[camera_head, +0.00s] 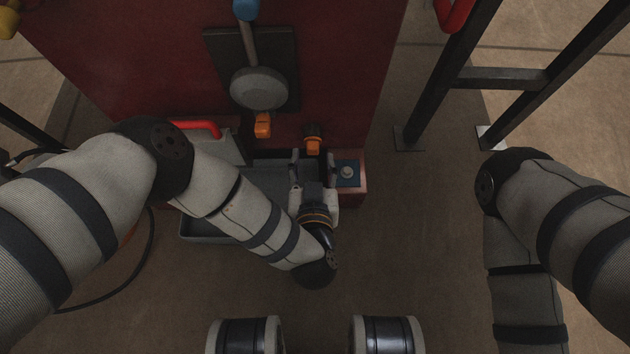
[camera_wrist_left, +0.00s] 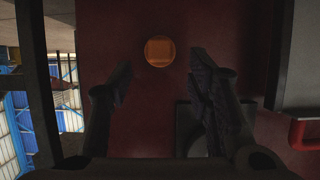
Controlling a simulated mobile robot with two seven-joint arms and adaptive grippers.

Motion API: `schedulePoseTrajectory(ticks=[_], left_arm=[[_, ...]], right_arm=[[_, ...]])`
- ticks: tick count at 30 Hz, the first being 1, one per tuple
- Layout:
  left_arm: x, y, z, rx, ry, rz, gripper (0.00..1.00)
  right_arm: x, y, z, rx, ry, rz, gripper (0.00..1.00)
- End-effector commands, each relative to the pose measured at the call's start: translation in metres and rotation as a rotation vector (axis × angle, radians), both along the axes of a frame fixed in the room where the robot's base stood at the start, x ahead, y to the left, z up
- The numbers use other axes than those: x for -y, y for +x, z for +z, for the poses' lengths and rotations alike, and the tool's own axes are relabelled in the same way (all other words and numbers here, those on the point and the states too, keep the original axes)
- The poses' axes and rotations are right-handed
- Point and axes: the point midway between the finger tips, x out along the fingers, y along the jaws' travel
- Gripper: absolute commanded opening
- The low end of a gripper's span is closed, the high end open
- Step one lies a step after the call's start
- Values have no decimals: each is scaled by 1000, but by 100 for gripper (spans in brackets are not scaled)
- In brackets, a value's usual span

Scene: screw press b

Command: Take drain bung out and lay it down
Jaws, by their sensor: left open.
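The orange drain bung (camera_head: 313,138) sticks out of the lower part of the dark red press body (camera_head: 330,90). In the left wrist view the bung (camera_wrist_left: 159,51) shows as a round orange disc with a square middle. My left gripper (camera_head: 313,160) is open and empty, just in front of the bung and pointing at the press. In the left wrist view its two fingers (camera_wrist_left: 160,85) stand apart, with the bung showing ahead between their tips. The bung appears seated in the wall; the fingers do not visibly touch it. My right gripper is out of view.
A grey tray (camera_head: 195,230) lies below, partly hidden by my left arm. A grey can with a red handle (camera_head: 197,126) stands left. Another orange piece (camera_head: 262,125) hangs below a grey disc (camera_head: 258,90). A blue pad with a round knob (camera_head: 347,173) is close right.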

Motion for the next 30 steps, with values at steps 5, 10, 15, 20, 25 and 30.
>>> schedulePoseTrajectory(ticks=[5, 10, 15, 20, 25, 30], left_arm=[[-1, 30, -17, -3, -1, 1, 46], [0, 41, -18, -2, -1, 0, 46], [0, 42, -17, -1, -1, 0, 46], [0, 42, -17, -2, -1, 1, 25], [0, 42, -17, -2, -1, 1, 28], [0, 42, -17, -2, -1, 1, 0]], right_arm=[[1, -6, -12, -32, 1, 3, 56], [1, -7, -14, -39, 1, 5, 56], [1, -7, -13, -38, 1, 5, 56], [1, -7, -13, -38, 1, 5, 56], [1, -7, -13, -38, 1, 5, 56], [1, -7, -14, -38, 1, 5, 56]])
